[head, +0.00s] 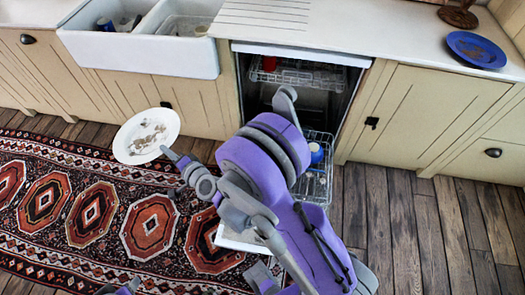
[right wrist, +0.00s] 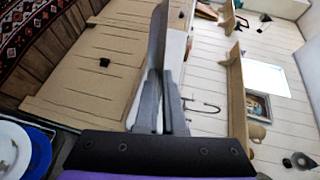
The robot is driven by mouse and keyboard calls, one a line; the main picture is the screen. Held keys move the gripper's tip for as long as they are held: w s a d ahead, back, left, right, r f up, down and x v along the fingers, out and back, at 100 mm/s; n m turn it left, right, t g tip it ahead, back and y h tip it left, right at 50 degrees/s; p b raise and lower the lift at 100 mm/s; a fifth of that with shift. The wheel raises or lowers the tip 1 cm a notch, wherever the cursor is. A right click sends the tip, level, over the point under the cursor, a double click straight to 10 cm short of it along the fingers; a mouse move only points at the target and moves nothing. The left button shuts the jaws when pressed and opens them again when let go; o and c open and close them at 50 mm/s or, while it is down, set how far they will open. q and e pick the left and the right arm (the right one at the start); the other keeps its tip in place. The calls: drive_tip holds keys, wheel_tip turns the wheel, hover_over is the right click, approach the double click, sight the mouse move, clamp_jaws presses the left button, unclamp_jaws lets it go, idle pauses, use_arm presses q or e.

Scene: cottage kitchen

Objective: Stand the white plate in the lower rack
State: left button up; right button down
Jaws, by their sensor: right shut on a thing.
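The white plate (head: 147,136), with brown smears on its face, is held in the air over the patterned rug, left of the dishwasher. My right gripper (head: 172,157) is shut on its lower right rim. In the right wrist view the plate (right wrist: 157,45) shows nearly edge-on between the fingers (right wrist: 160,98). The lower rack (head: 318,185) is pulled out of the open dishwasher, partly hidden behind my right arm.
The upper rack (head: 300,78) holds a red item inside the dishwasher. The white door (head: 235,238) is folded down, mostly behind my arm. A blue plate (head: 476,50) lies on the counter at right. A white sink (head: 145,50) is at upper left.

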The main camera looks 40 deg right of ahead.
drive_tip(key=w+d+f+n+g+y+b, duration=0.1)
drive_tip(key=d+f+n+g+y+b, duration=0.15)
drive_tip(key=d+f+n+g, duration=1.1)
drive_tip(key=s+d+f+n+h, duration=0.1)
drive_tip(key=s+d+f+n, duration=0.25)
drive_tip(key=d, duration=0.25)
drive_tip(key=s+d+f+n+h+b, duration=0.1)
drive_tip(key=s+d+f+n, duration=0.1)
drive_tip(key=s+d+n, duration=0.3)
drive_tip(key=s+d+f+n+h, duration=0.1)
drive_tip(key=s+d+f, duration=0.15)
drive_tip(key=d, duration=0.45)
wheel_tip(320, 180, down, 15)
drive_tip(key=b, duration=1)
drive_tip(key=shift+w+a+t, duration=0.15)
drive_tip(key=shift+w+t, duration=0.1)
drive_tip(key=shift+t, duration=0.1)
drive_tip(key=shift+f, duration=0.1)
drive_tip(key=c, duration=1)
unclamp_jaws()
